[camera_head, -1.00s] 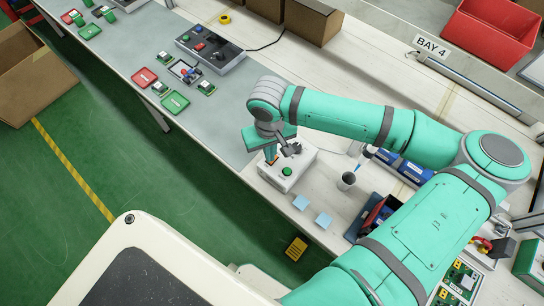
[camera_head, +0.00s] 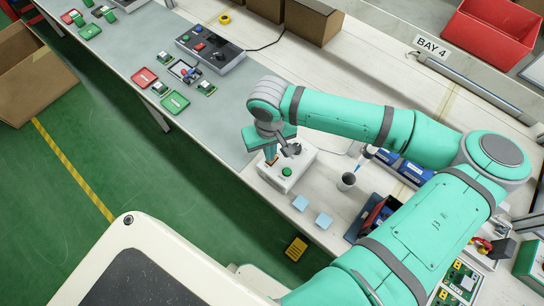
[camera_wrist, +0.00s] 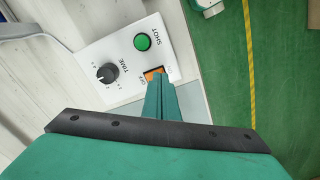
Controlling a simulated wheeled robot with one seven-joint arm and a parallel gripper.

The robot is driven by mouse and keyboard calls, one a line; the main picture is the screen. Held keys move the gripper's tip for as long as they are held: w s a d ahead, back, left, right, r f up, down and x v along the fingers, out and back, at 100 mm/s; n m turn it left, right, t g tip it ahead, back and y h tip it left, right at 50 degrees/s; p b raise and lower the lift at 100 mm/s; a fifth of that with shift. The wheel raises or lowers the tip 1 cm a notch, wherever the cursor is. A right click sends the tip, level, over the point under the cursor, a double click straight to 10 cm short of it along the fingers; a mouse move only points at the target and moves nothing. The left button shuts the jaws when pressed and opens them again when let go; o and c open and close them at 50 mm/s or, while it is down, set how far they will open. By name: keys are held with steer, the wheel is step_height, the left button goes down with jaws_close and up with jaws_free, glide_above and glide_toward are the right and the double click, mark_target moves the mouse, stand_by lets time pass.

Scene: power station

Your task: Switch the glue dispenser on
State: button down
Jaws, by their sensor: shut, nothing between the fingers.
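The glue dispenser (camera_head: 290,171) is a white box on the bench, partly hidden by my gripper in the head view. In the wrist view its panel (camera_wrist: 123,58) shows a green SHOT button (camera_wrist: 142,42), a black TIME knob (camera_wrist: 107,72) and an orange rocker switch (camera_wrist: 153,73) with ON and OFF marks. My gripper (camera_wrist: 156,84) is shut and empty, with its fingertips at the orange switch, partly covering it. I cannot tell whether they touch it or which way the rocker is tilted. My gripper (camera_head: 271,158) is over the dispenser's left side in the head view.
Blue notes (camera_head: 300,202) lie at the bench edge. A grey control box (camera_head: 211,50) stands farther back on the grey mat (camera_head: 228,110).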

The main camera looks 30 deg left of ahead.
steer(key=shift+f, duration=0.7)
stand_by(0.6)
steer(key=shift+r, duration=0.1)
step_height(320, 180, up, 7)
stand_by(0.9)
stand_by(0.4)
